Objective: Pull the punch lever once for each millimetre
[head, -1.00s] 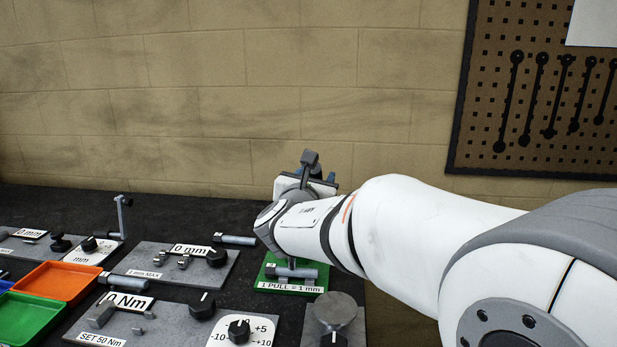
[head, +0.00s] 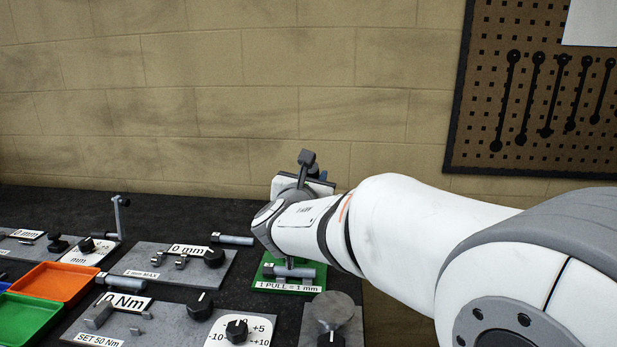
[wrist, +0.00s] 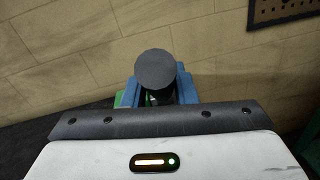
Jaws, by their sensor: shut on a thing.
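The punch lever's dark knob (head: 307,157) rises above my arm in the head view, on a slightly tilted stem. In the wrist view the round dark knob (wrist: 155,68) sits in the middle, between the blue fingers of my gripper (wrist: 158,92). The gripper is shut on the lever just below the knob. The punch's green base (head: 265,282) carries a label (head: 288,288) reading "1 PULL = 1 mm". My arm hides most of the lever and the fingers in the head view.
Left of the punch is a grey plate (head: 150,262) marked "1 mm MAX" with a "0 mm" display (head: 187,250). In front stand a "SET 50 Nm" station (head: 165,328) and a grey fixture (head: 333,310). Orange (head: 52,283) and green (head: 30,318) trays lie at left. A wall stands behind.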

